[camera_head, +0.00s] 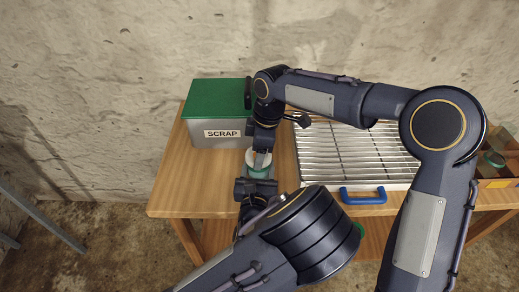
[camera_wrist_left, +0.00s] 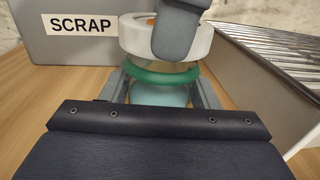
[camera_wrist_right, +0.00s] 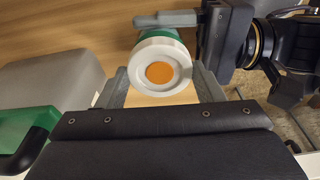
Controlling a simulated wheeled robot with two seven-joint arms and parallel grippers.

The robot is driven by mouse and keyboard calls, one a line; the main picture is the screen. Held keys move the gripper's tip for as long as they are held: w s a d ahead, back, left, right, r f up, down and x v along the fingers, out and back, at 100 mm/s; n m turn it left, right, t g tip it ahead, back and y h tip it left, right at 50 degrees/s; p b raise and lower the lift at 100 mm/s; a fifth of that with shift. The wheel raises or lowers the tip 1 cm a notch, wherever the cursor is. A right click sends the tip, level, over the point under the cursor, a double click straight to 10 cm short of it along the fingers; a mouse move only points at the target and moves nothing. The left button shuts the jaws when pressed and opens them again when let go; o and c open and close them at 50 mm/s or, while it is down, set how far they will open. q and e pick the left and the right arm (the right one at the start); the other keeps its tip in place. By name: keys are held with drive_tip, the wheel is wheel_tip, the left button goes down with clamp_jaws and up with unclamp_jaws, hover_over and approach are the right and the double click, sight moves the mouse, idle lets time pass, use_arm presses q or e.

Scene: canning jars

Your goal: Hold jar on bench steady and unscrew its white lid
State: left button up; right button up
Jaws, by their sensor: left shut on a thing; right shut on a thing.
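The jar (camera_head: 257,173) stands on the wooden bench in front of the scrap bin. It has a pale blue body (camera_wrist_left: 160,97) with a green band below the white lid (camera_wrist_left: 137,36). In the right wrist view the lid (camera_wrist_right: 160,72) shows an orange centre. My left gripper (camera_wrist_left: 165,88) is shut on the jar's body, one finger on each side, low beside the bench. My right gripper (camera_wrist_right: 162,84) reaches down from above and is shut on the lid. One of its fingers hides part of the lid in the left wrist view. The lid sits on the jar, upright.
The grey scrap bin (camera_head: 190,128) with a green cover stands close behind the jar. A slatted metal rack (camera_head: 330,165) with a blue handle (camera_head: 363,195) lies to the right. A wooden crate (camera_head: 497,183) is at the far right. The bench's front left corner is clear.

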drive_tip(key=shift+f, duration=0.1)
drive_tip(key=n, duration=0.4)
drive_tip(key=shift+n+g, duration=0.3)
drive_tip(key=n, duration=0.4)
drive_tip(key=shift+g, duration=0.3)
drive_tip(key=shift+n+h, duration=0.3)
drive_tip(key=n, duration=0.4)
drive_tip(key=shift+w+n+h, duration=0.1)
drive_tip(key=shift+n+h, duration=0.2)
